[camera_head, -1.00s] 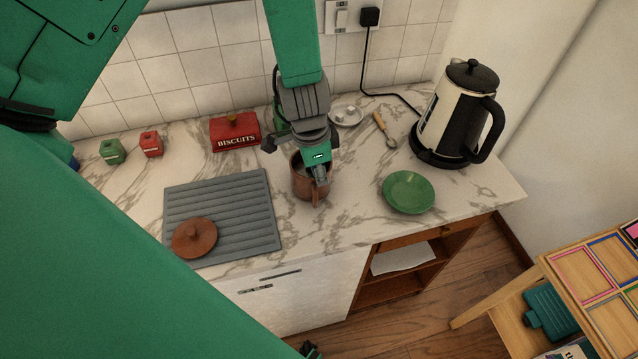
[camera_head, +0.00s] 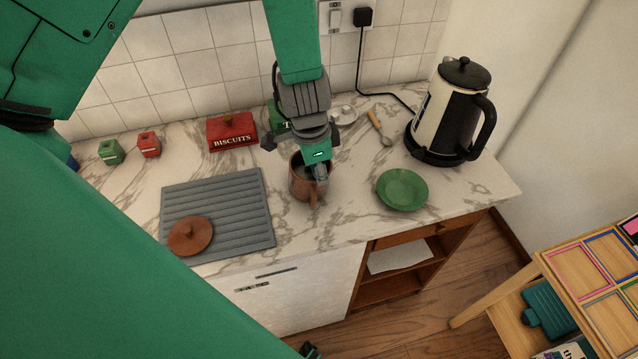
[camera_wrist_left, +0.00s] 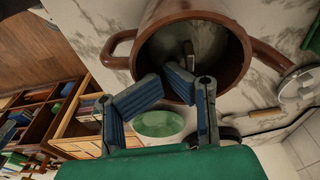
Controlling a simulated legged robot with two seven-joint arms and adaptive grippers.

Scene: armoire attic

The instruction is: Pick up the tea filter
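A brown pot-like vessel (camera_head: 303,187) with handles stands on the marble counter. My left gripper (camera_head: 321,172) points down at its mouth. In the left wrist view the vessel (camera_wrist_left: 235,60) is open at the top, and the left gripper's fingertips (camera_wrist_left: 165,82) overlap its rim and opening. The tips lie close together; whether they are closed on anything is unclear. A small pale metallic piece (camera_wrist_left: 189,50) shows inside the vessel; I cannot tell whether it is part of the tea filter. No tea filter is clearly recognisable. My right gripper is not clearly in view.
A grey ribbed mat (camera_head: 235,225) with a brown lid (camera_head: 191,236) lies at left. A red biscuit tin (camera_head: 232,133) stands behind. A green plate (camera_head: 402,189), a spoon-like utensil (camera_head: 379,128) and a kettle (camera_head: 450,115) stand to the right. Counter between vessel and plate is free.

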